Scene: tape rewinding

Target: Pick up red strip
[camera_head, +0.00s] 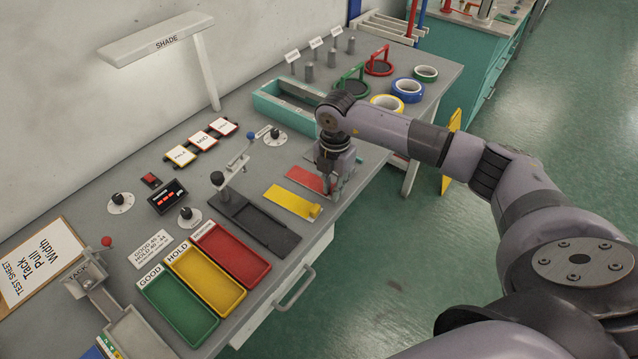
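The red strip (305,179) lies on the grey bench top near the front edge, just behind a yellow strip (291,203). My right gripper (332,190) points down at the right end of the red strip and covers that end. Its fingers are small and partly hidden by the gripper body, so I cannot tell whether they are open or closed on the strip. The red strip looks flat on the bench. My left gripper is not in view.
A teal box (268,107) and tape rolls (407,90) are farther back. A SHADE lamp (158,38) overhangs the bench.

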